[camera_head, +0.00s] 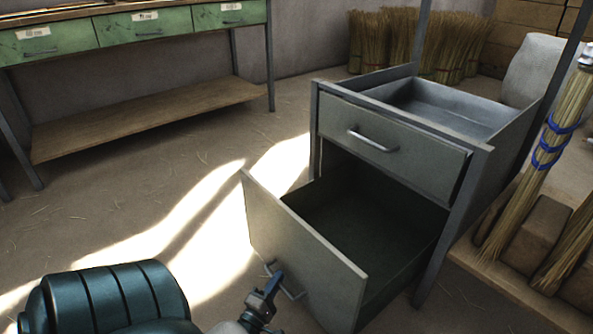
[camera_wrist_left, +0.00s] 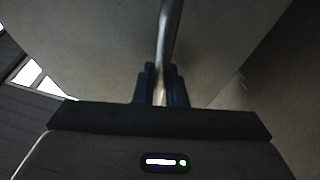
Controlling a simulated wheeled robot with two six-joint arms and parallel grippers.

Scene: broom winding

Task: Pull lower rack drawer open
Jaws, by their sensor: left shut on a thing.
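The lower rack drawer (camera_head: 302,257) stands pulled well out of the grey metal rack (camera_head: 478,165), and its dark, empty-looking inside shows in the head view. My left gripper (camera_head: 270,289) is at the drawer's front panel, shut on the drawer handle (camera_head: 291,292). In the left wrist view the handle (camera_wrist_left: 170,40) runs as a metal bar between the fingers of the left gripper (camera_wrist_left: 161,85), with the drawer front behind it. The upper drawer (camera_head: 395,148) with its own handle is shut. My right gripper is not in view.
A green workbench with drawers (camera_head: 145,24) and a lower wooden shelf (camera_head: 145,115) stands at the back left. Broom bundles (camera_head: 420,45) stand by the wall. A bound broom (camera_head: 540,150) and wooden blocks (camera_head: 537,232) are right of the rack. The floor left of the drawer is clear.

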